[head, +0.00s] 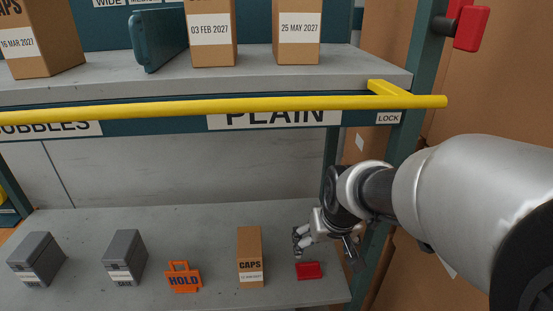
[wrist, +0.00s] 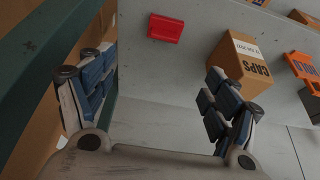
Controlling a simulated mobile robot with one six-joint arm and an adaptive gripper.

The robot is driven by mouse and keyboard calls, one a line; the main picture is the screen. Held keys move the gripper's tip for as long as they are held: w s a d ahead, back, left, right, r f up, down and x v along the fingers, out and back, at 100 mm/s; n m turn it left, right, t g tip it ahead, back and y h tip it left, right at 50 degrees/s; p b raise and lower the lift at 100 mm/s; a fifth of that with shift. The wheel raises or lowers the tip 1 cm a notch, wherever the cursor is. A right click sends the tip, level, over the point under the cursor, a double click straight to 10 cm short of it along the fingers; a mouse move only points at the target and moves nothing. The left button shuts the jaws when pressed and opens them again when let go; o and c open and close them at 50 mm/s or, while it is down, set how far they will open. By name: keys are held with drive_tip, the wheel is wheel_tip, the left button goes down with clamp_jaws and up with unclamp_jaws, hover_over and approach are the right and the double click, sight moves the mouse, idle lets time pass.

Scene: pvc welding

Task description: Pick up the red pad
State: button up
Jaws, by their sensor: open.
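The red pad (head: 309,270) lies on the lower grey shelf, near its right end, just right of a CAPS box. It also shows in the wrist view (wrist: 166,28), near the top, ahead of the space between the fingers. My gripper (head: 325,245) is above the shelf, close over and behind the pad in the head view. In the wrist view my gripper (wrist: 155,95) has its two fingers spread wide with nothing between them. The pad is apart from both fingers in the wrist view.
The brown CAPS box (head: 250,258) stands beside the pad, near one finger in the wrist view. An orange HOLD tag (head: 184,277) and two grey cases (head: 124,258) are farther left. A yellow bar (head: 220,108) and upper shelf (head: 330,72) overhang. A green post (wrist: 40,60) stands at the side.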

drive_tip(key=b, duration=0.3)
hover_over(309, 264)
drive_tip(key=s, duration=0.2)
drive_tip(key=f, duration=1)
drive_tip(key=shift+d+f, duration=0.25)
drive_tip(key=shift+d, duration=0.1)
drive_tip(key=shift+w+f, duration=0.25)
drive_tip(key=shift+f, duration=0.25)
drive_tip(key=x, duration=0.1)
drive_tip(key=b+x, duration=0.1)
drive_tip(key=x, duration=0.1)
drive_tip(key=b+x, duration=0.1)
drive_tip(key=x, duration=0.1)
drive_tip(key=shift+s+a+f, duration=0.1)
drive_tip(key=shift+a+f, duration=0.1)
drive_tip(key=shift+a, duration=0.1)
drive_tip(key=shift+r, duration=0.1)
drive_tip(key=shift+c, duration=0.4)
drive_tip(key=c, duration=0.9)
wheel_tip(309, 264, up, 10)
drive_tip(key=p, duration=0.2)
drive_tip(key=shift+p, duration=0.4)
